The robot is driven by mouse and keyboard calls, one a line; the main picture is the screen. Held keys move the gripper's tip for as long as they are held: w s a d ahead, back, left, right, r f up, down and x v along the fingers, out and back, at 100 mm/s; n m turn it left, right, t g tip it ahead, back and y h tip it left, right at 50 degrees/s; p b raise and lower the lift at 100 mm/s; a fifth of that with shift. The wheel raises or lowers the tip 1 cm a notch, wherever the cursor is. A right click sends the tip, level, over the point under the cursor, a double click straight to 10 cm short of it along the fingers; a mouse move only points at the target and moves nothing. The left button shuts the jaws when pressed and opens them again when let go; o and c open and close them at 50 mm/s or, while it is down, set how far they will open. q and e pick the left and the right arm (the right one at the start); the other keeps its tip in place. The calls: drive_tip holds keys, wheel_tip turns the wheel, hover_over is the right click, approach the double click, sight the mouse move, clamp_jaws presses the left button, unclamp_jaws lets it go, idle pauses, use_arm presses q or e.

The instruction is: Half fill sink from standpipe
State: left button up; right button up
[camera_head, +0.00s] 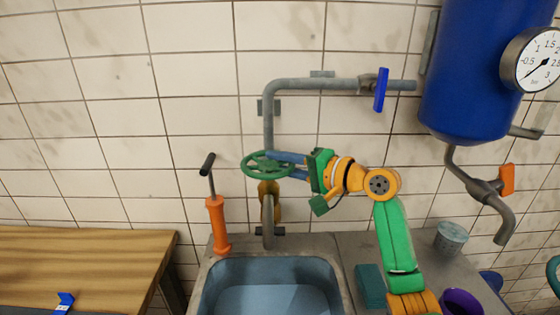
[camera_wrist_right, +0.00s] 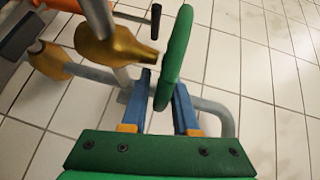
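The grey standpipe rises behind the sink, with a brass valve body (camera_head: 268,190) and a spout (camera_head: 268,230) pointing down at the sink's back edge. A green handwheel (camera_head: 258,172) sits on it; the wrist view shows this wheel (camera_wrist_right: 176,55) edge-on. My right gripper (camera_head: 292,165) reaches it from the right. Its blue fingers (camera_wrist_right: 163,98) lie on either side of the rim and appear shut on it. The sink (camera_head: 210,295) has a blue-grey inside with a paler flat area low down; I cannot tell how much water is there. My left gripper is not in view.
An orange hand pump (camera_head: 217,222) stands left of the spout. A blue lever (camera_head: 381,90) is on the upper pipe. A blue tank (camera_head: 475,70) with a gauge (camera_head: 538,60) hangs right. A metal cup (camera_head: 450,238) and purple bowl (camera_head: 460,302) stand right. A wooden table (camera_head: 90,255) is left.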

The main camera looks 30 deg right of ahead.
drive_tip(key=shift+o, duration=1)
drive_tip(key=shift+w, duration=0.1)
drive_tip(key=shift+w+d+f, duration=0.1)
drive_tip(key=shift+w+d, duration=0.05)
drive_tip(key=shift+s+d+b, duration=0.15)
drive_tip(key=shift+s+b, duration=0.2)
drive_tip(key=shift+s, duration=0.05)
drive_tip(key=b+v, duration=0.2)
drive_tip(key=v, duration=0.4)
drive_tip(key=shift+s+d, duration=0.1)
idle(2.1)
